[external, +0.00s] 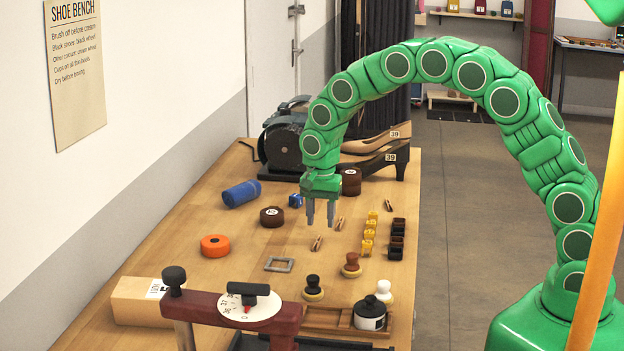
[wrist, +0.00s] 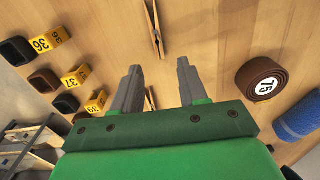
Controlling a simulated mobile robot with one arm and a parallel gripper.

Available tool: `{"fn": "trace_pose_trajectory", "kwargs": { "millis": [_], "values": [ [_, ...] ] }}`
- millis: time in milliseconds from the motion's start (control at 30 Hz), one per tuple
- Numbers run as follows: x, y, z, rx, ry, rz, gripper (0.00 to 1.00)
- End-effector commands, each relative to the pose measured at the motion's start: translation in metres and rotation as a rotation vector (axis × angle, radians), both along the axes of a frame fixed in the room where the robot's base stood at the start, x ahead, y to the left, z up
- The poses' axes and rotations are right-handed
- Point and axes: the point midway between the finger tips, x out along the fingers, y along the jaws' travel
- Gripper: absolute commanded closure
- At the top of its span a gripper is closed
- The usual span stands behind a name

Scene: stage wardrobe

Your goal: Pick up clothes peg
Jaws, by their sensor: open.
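Several small wooden clothes pegs lie on the bench. One peg (external: 317,243) is just below my gripper (external: 320,221) in the external view, another peg (external: 340,223) is to its right, and a third peg (external: 389,205) is farther right. My gripper points down above the bench, with its grey fingers apart and nothing between them. In the wrist view, one peg (wrist: 154,30) lies beyond the fingertips of my gripper (wrist: 159,67). Another peg (wrist: 151,97) shows in the gap between the fingers, partly hidden by the gripper body.
Yellow numbered blocks (external: 368,234) and dark blocks (external: 397,238) stand in rows to the right. A brown roll marked 75 (external: 272,216), a blue roll (external: 241,193) and an orange roll (external: 214,245) lie left. A grey square frame (external: 279,264) and brushes (external: 351,265) are nearer the camera.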

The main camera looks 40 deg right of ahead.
Motion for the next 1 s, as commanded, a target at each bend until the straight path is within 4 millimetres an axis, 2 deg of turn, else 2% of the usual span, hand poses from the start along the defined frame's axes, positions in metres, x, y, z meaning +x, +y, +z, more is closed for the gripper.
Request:
{"fn": "trace_pose_trajectory", "kwargs": {
  "millis": [233,500,800,1000],
  "values": [
    [0.000,-0.001,-0.034,-0.001,0.007,0.000,0.57],
    [0.001,-0.001,-0.037,-0.001,0.004,0.000,0.57],
    [0.001,-0.001,-0.037,0.000,0.003,0.000,1.00],
    [0.001,-0.001,-0.037,-0.001,0.002,0.000,1.00]
  ]
}}
